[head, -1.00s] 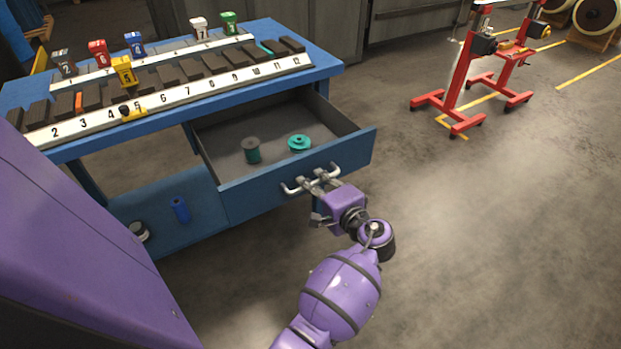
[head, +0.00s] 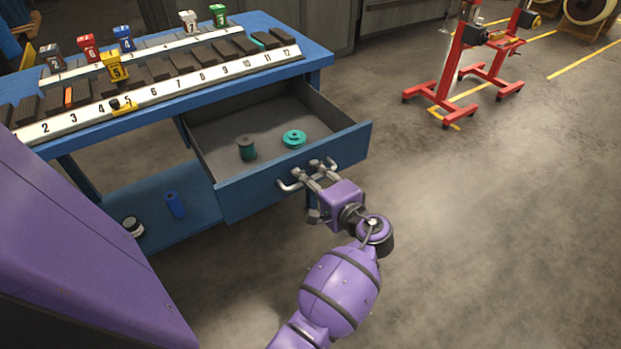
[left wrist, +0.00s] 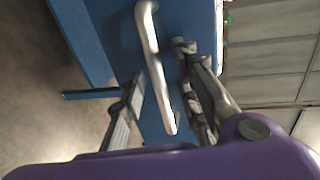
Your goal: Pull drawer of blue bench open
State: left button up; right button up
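The blue bench (head: 322,62) stands at the upper left, and its drawer (head: 262,190) is pulled well out. A grey bar handle (head: 290,186) is on the drawer front. My left gripper (head: 313,178) is at this handle. In the left wrist view the handle (left wrist: 152,50) runs between the two fingers of my left gripper (left wrist: 158,80), one on each side; exact finger contact is hard to see. The gripper moves together with the drawer and appears shut on the handle. Inside the drawer are a dark green spool (head: 246,148) and a teal flanged piece (head: 294,138). My right gripper is not in view.
Numbered racks (head: 160,93) with dark blocks and coloured tags sit on the bench top. A blue cylinder (head: 175,205) and a small dark jar (head: 133,226) stand on the lower shelf. A red stand (head: 440,88) is at the upper right.

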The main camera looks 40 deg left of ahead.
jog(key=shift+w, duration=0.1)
pick_arm(q)
jog(key=shift+s+d, duration=0.1)
jog(key=shift+d, duration=0.15)
jog(key=v, duration=1.1)
jog(key=shift+s+d, duration=0.2)
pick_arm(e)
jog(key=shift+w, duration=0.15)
